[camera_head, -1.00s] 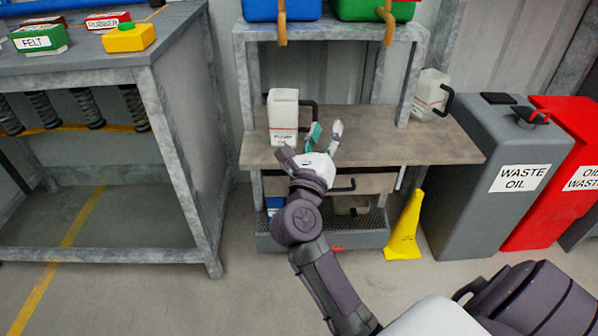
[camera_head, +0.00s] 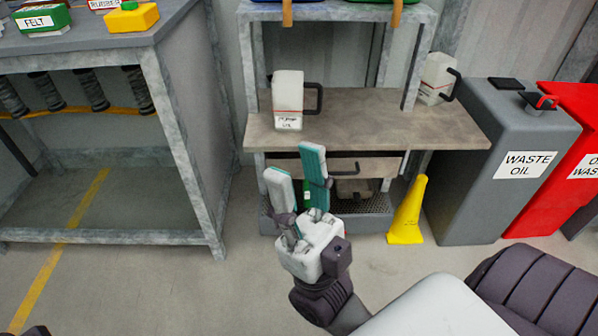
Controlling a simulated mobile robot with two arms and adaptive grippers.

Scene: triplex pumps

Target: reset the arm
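My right gripper (camera_head: 297,187) shows at the lower middle, in front of the shelf unit and below its wooden top. Its two fingers, with teal pads, stand apart with nothing between them, so it is open and empty. My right arm folds in from the lower right. A white jug (camera_head: 288,100) with a black handle stands upright on the wooden shelf (camera_head: 370,122), apart from the gripper. My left gripper is not in view; only a small dark part shows at the bottom left edge.
A grey waste oil bin (camera_head: 500,165) and a red bin (camera_head: 565,150) stand at the right. A yellow cone (camera_head: 408,212) is on the floor beside the shelf. A second jug (camera_head: 437,78) sits at the shelf's right end. A workbench (camera_head: 185,130) stands at the left.

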